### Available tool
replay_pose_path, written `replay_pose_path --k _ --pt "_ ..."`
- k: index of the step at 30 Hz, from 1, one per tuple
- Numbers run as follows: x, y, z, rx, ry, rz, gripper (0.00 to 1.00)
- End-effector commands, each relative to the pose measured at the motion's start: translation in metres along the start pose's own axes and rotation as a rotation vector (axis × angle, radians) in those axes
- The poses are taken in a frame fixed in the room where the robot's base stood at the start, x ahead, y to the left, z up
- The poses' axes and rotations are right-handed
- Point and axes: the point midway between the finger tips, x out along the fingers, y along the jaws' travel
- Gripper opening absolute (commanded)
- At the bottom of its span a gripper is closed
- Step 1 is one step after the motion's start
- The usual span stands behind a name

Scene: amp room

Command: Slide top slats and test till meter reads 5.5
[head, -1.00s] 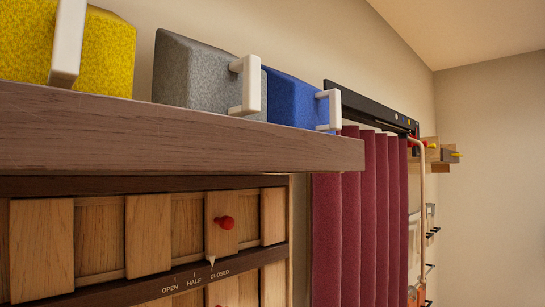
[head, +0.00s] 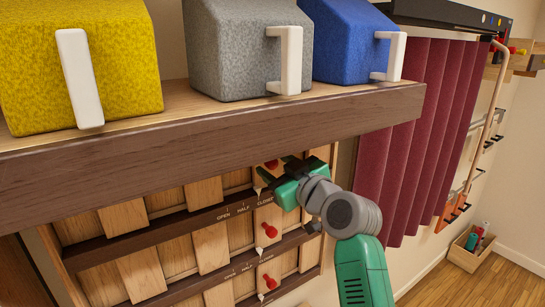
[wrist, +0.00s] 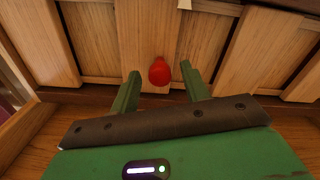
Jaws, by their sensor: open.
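The top slat panel (head: 203,193) has wooden slats under a thick shelf, with a rail below marked OPEN, HALF, CLOSED (head: 243,207). Its red knob (head: 271,164) is partly hidden by my gripper (head: 275,168) in the head view; the slat's pale pointer is near CLOSED. In the wrist view the red knob (wrist: 159,72) is on the slat, and my open gripper (wrist: 160,82) has one finger on each side of it, with gaps to both. The fingers do not grip it. No meter can be made out.
Lower slat rows carry red knobs (head: 270,230) and (head: 269,281). The shelf (head: 200,133) overhangs closely above my gripper, bearing yellow (head: 110,80), grey (head: 235,45) and blue (head: 345,40) blocks with white handles. A maroon curtain (head: 415,140) hangs to the right.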

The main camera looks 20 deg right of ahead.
Motion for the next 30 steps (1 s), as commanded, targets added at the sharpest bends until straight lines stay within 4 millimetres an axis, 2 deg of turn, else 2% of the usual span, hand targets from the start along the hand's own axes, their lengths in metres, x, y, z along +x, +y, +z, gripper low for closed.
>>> replay_pose_path --k 5,13,14,18,21,25,30 --pt "0.02 0.0 -0.001 0.0 0.0 -0.001 0.46" --pt "0.023 0.0 0.0 0.0 0.0 0.0 0.46" --pt "0.023 0.0 0.0 0.0 0.0 0.0 0.44" --pt "0.023 0.0 0.0 0.0 0.0 0.0 0.17" --pt "0.023 0.0 0.0 0.0 0.0 0.0 0.0" --pt "0.023 -0.001 0.0 0.0 0.001 0.0 0.0" --pt "0.023 -0.023 -0.006 -0.002 0.002 -0.004 0.0"
